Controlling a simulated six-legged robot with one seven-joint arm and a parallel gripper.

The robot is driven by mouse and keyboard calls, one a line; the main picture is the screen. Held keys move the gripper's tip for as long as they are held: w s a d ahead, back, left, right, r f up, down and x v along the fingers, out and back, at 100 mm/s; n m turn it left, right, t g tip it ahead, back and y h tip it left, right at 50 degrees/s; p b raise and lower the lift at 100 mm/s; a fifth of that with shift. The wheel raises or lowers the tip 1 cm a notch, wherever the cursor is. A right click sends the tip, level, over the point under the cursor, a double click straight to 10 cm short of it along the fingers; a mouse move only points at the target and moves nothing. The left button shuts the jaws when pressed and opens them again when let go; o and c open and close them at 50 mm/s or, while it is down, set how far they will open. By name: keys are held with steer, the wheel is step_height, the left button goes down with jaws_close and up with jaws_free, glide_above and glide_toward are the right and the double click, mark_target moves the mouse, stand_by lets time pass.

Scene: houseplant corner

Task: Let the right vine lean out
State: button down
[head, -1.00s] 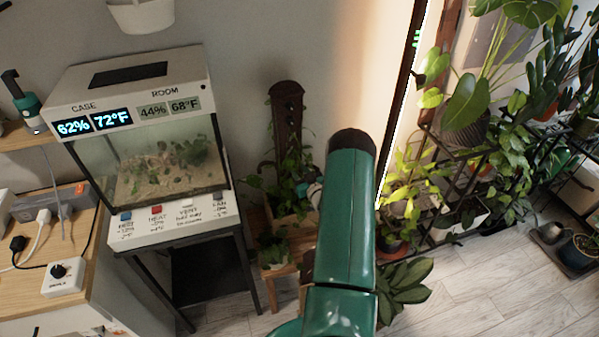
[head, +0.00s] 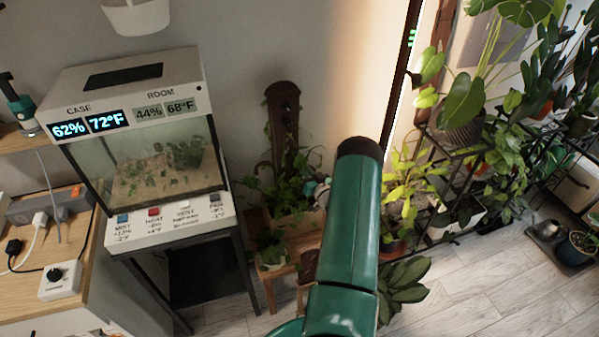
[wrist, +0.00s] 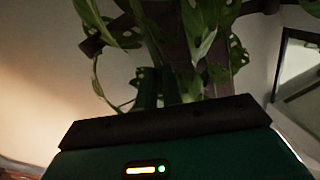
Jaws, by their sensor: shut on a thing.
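A dark brown support post (head: 284,112) with knobs stands in a wooden planter (head: 292,223) against the wall. Green vines (head: 292,168) climb its lower part, and more leaves hang at the planter's left front. My gripper (head: 320,188) is at the right side of the vines, mostly hidden by my green arm. In the wrist view, holed vine leaves (wrist: 203,40) hang in front of the brown post (wrist: 180,45). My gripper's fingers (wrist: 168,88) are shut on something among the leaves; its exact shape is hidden.
A glass terrarium case (head: 140,165) with displays stands on a dark stand at left. Potted plants on a black rack (head: 440,235) crowd the right. Pale floor (head: 470,300) is open at the lower right.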

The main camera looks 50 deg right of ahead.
steer(key=s+d+f+m+h, duration=0.1)
steer(key=s+d+f+m, duration=0.2)
steer(key=d+m, duration=0.3)
steer(key=shift+s+d+f+m+t, duration=0.15)
steer(key=shift+s+f+m+t, duration=0.15)
steer(key=shift+f, duration=0.2)
steer(key=c, duration=1.5)
jaws_free()
steer(key=shift+c, duration=0.2)
steer(key=v, duration=1.3)
steer(key=shift+s+f, duration=0.2)
steer(key=shift+s, duration=0.1)
